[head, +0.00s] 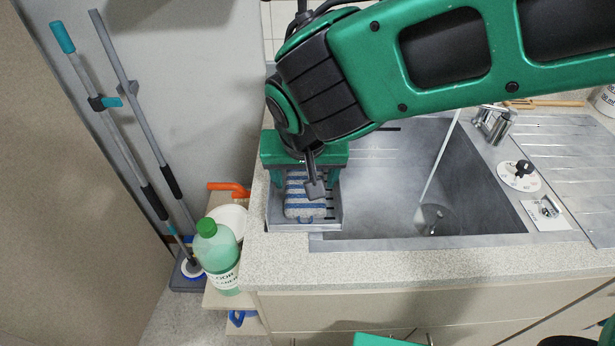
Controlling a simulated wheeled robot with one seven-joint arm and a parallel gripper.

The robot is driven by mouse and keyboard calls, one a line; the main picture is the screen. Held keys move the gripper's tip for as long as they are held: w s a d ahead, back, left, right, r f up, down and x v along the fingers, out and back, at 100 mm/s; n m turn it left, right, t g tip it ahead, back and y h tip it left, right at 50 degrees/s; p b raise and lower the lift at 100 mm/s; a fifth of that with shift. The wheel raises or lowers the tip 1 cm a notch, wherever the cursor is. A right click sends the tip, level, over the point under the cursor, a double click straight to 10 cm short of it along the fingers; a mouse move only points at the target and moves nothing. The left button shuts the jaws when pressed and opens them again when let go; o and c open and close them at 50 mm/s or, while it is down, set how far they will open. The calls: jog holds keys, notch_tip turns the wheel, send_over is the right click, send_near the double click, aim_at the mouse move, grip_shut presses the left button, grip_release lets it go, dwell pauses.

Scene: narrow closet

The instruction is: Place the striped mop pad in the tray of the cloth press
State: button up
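The striped mop pad (304,209), white with blue stripes, lies in the grey slotted tray (333,222) at the left end of the counter. The cloth press (270,150) appears to be the green frame, with a crossbar and two uprights, standing over the back of this tray. My gripper (315,190) comes down in front of the crossbar, with a dark finger and grey tip over the pad's upper right part. Only one finger shows clearly, so its opening and any contact with the pad cannot be told. My arm hides the area behind the press.
A steel sink (400,190) with a tap (493,122) lies right of the press. A green-capped bottle (217,255) stands on a low shelf at left. Two long-handled mops (120,140) lean on the wall. The counter's front strip (430,262) is clear.

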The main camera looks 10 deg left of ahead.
jog(key=v, duration=1.1)
jog(key=shift+s+d, duration=0.1)
jog(key=w+d+f+m+g+h, duration=0.1)
jog(key=w+d, duration=0.2)
jog(key=d, duration=0.7)
jog(key=w+d+f+m+h, duration=0.1)
jog(key=w+d+m, duration=0.1)
jog(key=d, duration=0.8)
jog(key=w+d+f+m+g, duration=0.1)
jog(key=w+d, duration=0.2)
jog(key=d, duration=0.7)
jog(key=s+d+f+m+g, duration=0.1)
jog(key=s+d+f+m, duration=0.1)
jog(key=s+d, duration=0.6)
jog(key=s+d+f+m+g+y, duration=0.1)
jog(key=s+d+f+m, duration=0.2)
jog(key=s+d, duration=0.6)
jog(key=d, duration=0.3)
jog(key=shift+s+f, duration=0.2)
jog(key=shift+f, duration=0.2)
jog(key=shift+d, duration=0.15)
